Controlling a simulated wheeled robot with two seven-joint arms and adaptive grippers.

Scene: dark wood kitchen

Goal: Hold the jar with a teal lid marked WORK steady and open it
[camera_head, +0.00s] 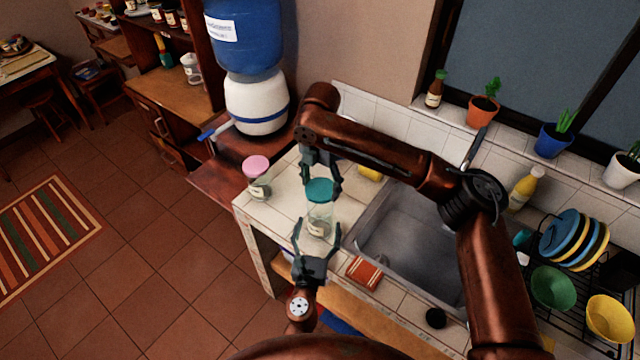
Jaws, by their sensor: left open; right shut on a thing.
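The glass jar (319,222) with a teal lid (319,190) stands upright on the white tiled counter, left of the sink. A small label shows low on the jar, too small to read. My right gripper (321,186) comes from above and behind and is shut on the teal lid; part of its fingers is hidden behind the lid. My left gripper (316,236) is open at the near side of the jar, its fingers spread either side of the jar's lower part. I cannot tell whether they touch the glass.
A pink-lidded jar (257,178) stands to the left on the counter. A yellow object (370,173) is partly hidden behind my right arm. A dish rack holds plates (562,232) and bowls.

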